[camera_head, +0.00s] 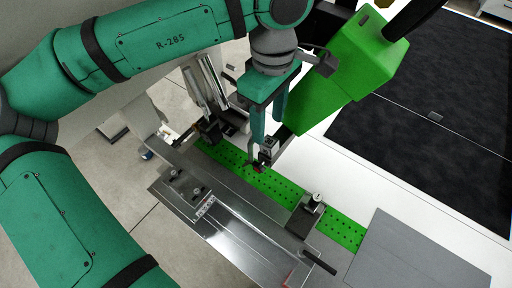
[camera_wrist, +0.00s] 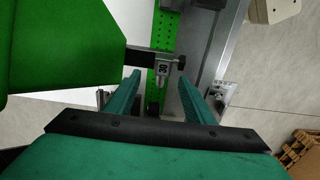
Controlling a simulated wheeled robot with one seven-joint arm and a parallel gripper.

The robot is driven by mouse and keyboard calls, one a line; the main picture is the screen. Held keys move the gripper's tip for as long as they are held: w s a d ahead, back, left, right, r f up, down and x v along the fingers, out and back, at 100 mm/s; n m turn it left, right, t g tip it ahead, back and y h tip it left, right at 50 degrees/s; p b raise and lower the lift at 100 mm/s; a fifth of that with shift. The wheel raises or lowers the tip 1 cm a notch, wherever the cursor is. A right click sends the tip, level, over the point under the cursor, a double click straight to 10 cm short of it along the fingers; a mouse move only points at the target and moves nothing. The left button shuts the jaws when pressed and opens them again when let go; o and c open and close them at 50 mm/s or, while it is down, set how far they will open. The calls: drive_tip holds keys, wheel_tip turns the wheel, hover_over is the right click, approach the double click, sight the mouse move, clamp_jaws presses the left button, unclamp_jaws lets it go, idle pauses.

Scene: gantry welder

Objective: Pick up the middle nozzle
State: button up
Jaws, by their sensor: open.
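My gripper (camera_head: 268,131) is open and points down beside the green welder head. In the wrist view its two fingers (camera_wrist: 160,82) stand apart with nothing gripped. A small silver cylindrical piece with a dark marked label (camera_wrist: 162,72), which looks like the middle nozzle, shows in the gap between the fingertips, seemingly just beyond them. It sits at the end of a dark bracket by the welder head.
The green welder head (camera_head: 318,92) stands close beside my gripper. The green perforated strip (camera_head: 345,230) runs along a metal rail. A clamp-like fixture (camera_head: 312,204) sits on it to the lower right. A grey plate (camera_head: 415,258) lies at lower right, and a black panel (camera_head: 435,120) beyond.

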drive_tip(key=f, duration=0.4)
drive_tip(key=shift+s+a, duration=0.15)
drive_tip(key=shift+a, duration=0.25)
drive_tip(key=shift+f, duration=0.7)
clamp_jaws()
wheel_tip(320, 180, up, 12)
drive_tip(key=shift+r, duration=0.15)
drive_tip(key=shift+r, duration=0.1)
